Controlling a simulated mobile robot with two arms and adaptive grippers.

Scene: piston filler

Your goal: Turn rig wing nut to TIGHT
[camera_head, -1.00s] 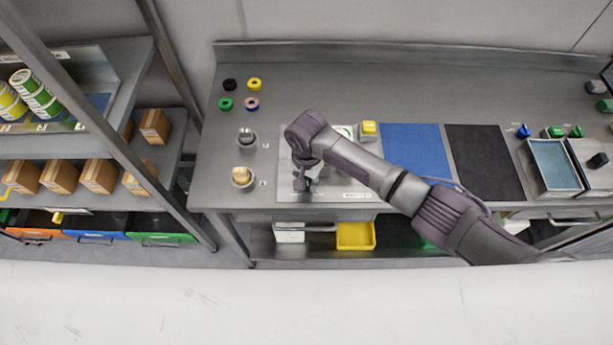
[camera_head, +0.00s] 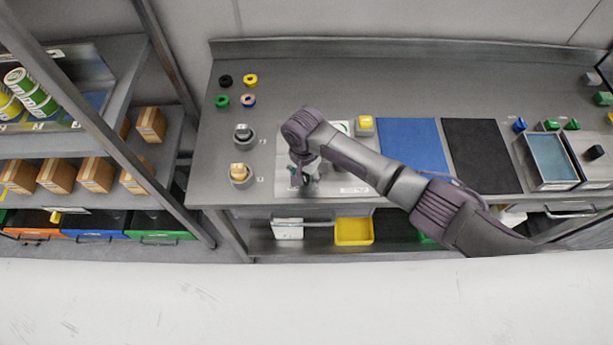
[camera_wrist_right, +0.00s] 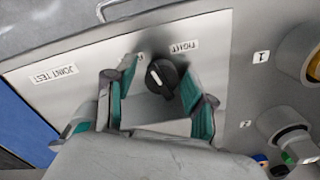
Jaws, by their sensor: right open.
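The rig wing nut is a small round black knob (camera_wrist_right: 163,75) on a light panel marked JOINT TEST (camera_wrist_right: 58,76) in the right wrist view. A TIGHT label (camera_wrist_right: 183,47) sits just beyond the knob, to its upper right. Another label is mostly hidden by the left finger. The knob has a small pale mark, but its exact pointing is hard to read. My right gripper (camera_wrist_right: 157,100) is open, its teal-padded fingers on either side of the knob with gaps visible. In the head view the right gripper (camera_head: 305,174) hangs over the panel and hides the knob. My left gripper is not in view.
Two numbered round fittings (camera_head: 244,134) (camera_head: 241,174) stand left of the panel. A yellow-topped block (camera_head: 365,124) and a blue mat (camera_head: 413,146) lie to its right. Several coloured rings sit at the back left. The back middle of the bench (camera_head: 400,85) is clear.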

